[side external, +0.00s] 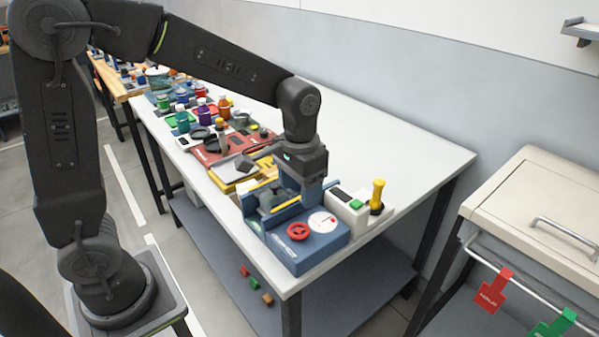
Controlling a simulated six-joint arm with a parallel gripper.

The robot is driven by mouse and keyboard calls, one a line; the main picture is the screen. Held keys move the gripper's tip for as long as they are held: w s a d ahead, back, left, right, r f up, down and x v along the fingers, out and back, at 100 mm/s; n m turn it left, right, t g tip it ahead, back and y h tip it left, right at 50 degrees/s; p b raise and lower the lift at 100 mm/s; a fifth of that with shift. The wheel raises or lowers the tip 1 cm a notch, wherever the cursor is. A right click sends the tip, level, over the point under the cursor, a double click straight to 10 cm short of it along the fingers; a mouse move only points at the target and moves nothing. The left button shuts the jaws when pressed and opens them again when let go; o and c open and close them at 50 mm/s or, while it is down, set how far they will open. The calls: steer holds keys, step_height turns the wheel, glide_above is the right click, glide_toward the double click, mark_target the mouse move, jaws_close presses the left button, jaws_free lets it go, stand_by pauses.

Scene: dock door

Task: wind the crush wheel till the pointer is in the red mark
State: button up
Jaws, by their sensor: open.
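The crush wheel (298,231) is a small red handwheel on top of a blue machine (301,258) near the front end of the white table. To its right on the same machine is a round white dial (322,222) with a red mark; the pointer is too small to read clearly. My gripper (296,196) points down over the back part of the blue machine, behind the wheel and dial and apart from the wheel. Its jaws are open, though the fingertips are small and partly lost against the machine's dark parts.
A light box with a green button (356,204) and a yellow-handled lever (377,194) stand right of the machine. A yellow tray (240,172), a red panel and several coloured jars (182,118) crowd the table behind. The table's right side (420,160) is clear. A cream cabinet (540,190) stands at right.

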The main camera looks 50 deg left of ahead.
steer(key=shift+r, duration=1.7)
steer(key=s+a+r+t, duration=0.1)
steer(key=s+r+t, duration=0.1)
steer(key=s, duration=0.5)
steer(key=s+a+r+t, duration=0.2)
steer(key=s+t, duration=0.1)
steer(key=s, duration=0.5)
steer(key=shift+r+t, duration=0.15)
steer(key=shift+t, duration=0.15)
